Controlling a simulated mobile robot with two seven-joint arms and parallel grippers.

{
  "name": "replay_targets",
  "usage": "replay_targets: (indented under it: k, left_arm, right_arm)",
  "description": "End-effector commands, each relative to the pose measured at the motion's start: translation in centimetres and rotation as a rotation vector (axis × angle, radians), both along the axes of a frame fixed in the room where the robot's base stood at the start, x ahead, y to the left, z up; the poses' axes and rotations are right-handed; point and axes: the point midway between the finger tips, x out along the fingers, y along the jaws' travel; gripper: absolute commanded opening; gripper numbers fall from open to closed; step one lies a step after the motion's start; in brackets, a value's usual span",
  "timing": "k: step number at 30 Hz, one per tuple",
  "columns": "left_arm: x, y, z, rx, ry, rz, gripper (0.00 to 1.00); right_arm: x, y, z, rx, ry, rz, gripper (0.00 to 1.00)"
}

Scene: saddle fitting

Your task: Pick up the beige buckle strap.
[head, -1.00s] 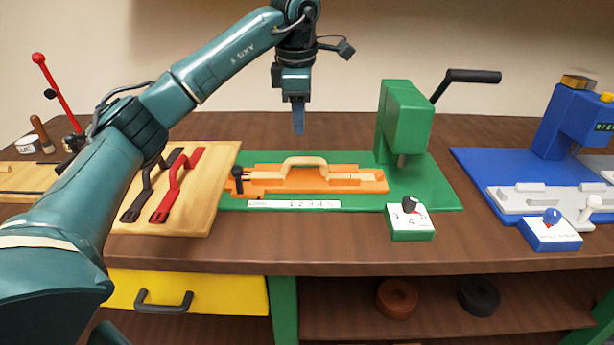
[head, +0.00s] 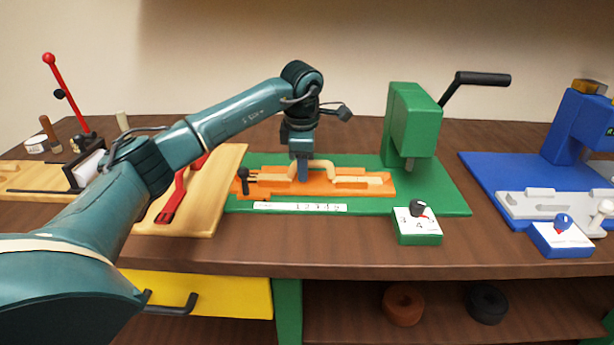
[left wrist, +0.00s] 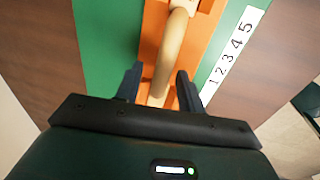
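The beige buckle strap (head: 322,166) lies in the orange fixture (head: 268,187) on the green base plate, its middle arched up as a loop. My left gripper (head: 303,174) points down at the strap's arch, near its left part. In the left wrist view the two dark fingers (left wrist: 159,88) stand apart, one on each side of the beige strap (left wrist: 172,50), with gaps visible between fingers and strap. My right gripper is not in view.
A green press (head: 411,125) with a black lever stands right of the fixture, with a green dial box (head: 417,226) in front. A blue machine (head: 570,130) stands at the far right.

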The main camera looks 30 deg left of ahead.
Motion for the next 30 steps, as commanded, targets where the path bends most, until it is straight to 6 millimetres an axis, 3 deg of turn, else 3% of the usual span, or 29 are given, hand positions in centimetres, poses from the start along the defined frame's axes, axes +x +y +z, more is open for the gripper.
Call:
replay_targets:
  k: [8, 22, 30]
  left_arm:
    - [0.06, 0.02, -0.36, 0.0, 0.0, 0.0, 0.39]
    - [0.06, 0.0, -0.32, 0.0, 0.0, -0.001, 0.0]
    - [0.06, 0.0, -0.27, -0.001, 0.0, -0.001, 0.0]
  right_arm:
    - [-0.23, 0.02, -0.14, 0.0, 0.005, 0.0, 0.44]
    - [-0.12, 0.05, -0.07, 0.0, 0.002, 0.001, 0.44]
    - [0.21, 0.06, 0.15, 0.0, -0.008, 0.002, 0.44]
